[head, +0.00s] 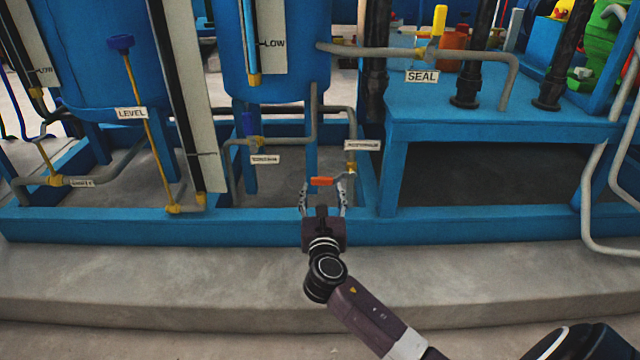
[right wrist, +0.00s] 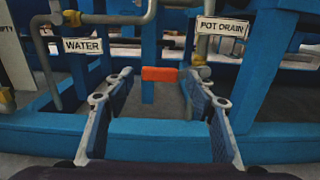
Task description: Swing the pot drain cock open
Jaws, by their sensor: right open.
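The pot drain cock has an orange handle (head: 323,181) that lies crosswise on a thin grey pipe (head: 351,185) low behind the blue frame rail. The handle also shows in the right wrist view (right wrist: 159,74), pointing left from the pipe under the "POT DRAIN" label (right wrist: 223,26). My right gripper (head: 323,188) is open. In the right wrist view its two fingers stand on either side of the handle, which appears between the fingertips. I cannot tell whether either finger touches it. My left gripper is not in view.
The blue frame rail (head: 440,225) runs below the cock, above a concrete step (head: 200,280). A blue-handled valve (head: 249,124) labelled "WATER" (right wrist: 84,46) stands to the left. A yellow-handled valve (head: 437,24) labelled "SEAL" (head: 422,76) is at the upper right. Blue frame posts stand close by.

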